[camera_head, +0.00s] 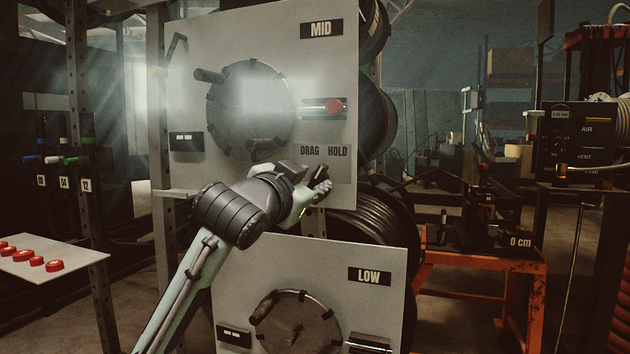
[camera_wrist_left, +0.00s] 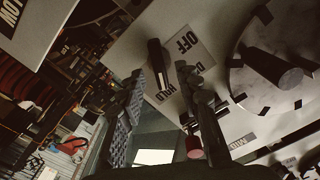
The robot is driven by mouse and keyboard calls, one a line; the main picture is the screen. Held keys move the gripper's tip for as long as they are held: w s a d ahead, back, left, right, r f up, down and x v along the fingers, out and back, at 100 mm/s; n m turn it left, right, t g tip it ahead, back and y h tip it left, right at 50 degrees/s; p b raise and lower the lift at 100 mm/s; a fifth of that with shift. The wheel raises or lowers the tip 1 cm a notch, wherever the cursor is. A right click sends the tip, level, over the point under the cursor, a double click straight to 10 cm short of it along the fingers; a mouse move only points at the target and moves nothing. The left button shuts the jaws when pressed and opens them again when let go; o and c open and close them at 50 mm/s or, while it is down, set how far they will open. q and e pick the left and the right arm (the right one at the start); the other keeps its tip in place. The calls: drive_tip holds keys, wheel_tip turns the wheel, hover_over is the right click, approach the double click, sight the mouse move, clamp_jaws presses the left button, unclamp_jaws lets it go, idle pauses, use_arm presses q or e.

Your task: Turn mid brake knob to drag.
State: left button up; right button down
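The MID panel (camera_head: 270,40) is pale, with a "DRAG HOLD" label (camera_head: 324,151) low on its right side. My left gripper (camera_head: 320,182) is in front of that label's lower part and hides the brake knob in the head view. In the left wrist view, the knob (camera_wrist_left: 157,60) is a dark bar on the label plate (camera_wrist_left: 190,45), which reads OFF and HOLD; DRAG is partly covered by a finger. The two fingers of my left gripper (camera_wrist_left: 160,76) stand apart, with the knob's bar showing between their tips. I cannot tell whether they touch it. My right gripper is out of view.
A round hand wheel (camera_head: 250,105) and a red-tipped latch (camera_head: 333,106) are on the MID panel. The LOW panel (camera_head: 385,255) is below my arm. Hose reels (camera_head: 375,225) stand behind. A shelf with red caps (camera_head: 50,262) is at left, an orange bench (camera_head: 480,262) at right.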

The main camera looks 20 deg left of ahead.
sight(318, 179)
use_arm(q)
drive_tip(key=shift+w, duration=1.15)
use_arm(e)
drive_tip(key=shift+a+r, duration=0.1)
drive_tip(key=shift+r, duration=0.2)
use_arm(q)
drive_tip(key=shift+c, duration=0.2)
clamp_jaws()
